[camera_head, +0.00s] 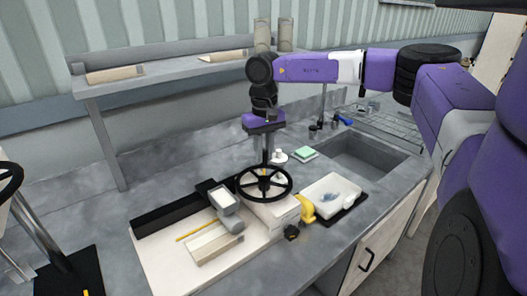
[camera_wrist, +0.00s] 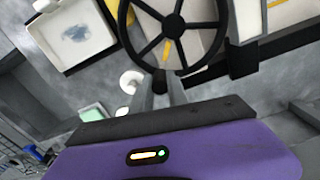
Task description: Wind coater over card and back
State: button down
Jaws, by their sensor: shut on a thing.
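The coater's black spoked handwheel (camera_head: 283,189) lies level on top of a white block (camera_head: 285,215) at the bed's right end. My gripper (camera_head: 265,158) reaches down from above, its fingers shut on the far part of the wheel's rim. In the wrist view the fingertips (camera_wrist: 163,83) meet the rim of the wheel (camera_wrist: 173,25), beside a yellow mark. A grey carriage with a white top (camera_head: 225,201) stands left of the wheel. The exact contact is small and partly hidden.
A white tray with a bluish smear (camera_head: 331,193) lies right of the wheel, with a yellow object (camera_head: 306,208) between. A green-topped sponge (camera_head: 305,153) and a sink (camera_head: 365,155) lie behind. A shelf with rolls (camera_head: 115,74) spans the back.

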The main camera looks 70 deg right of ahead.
jog(key=shift+w+a+n, duration=0.2)
jog(key=shift+w+n, duration=0.3)
jog(key=shift+n, duration=0.3)
jog(key=c, duration=1.3)
grip_release()
notch_tip(320, 180, up, 8)
jog(key=b, duration=0.1)
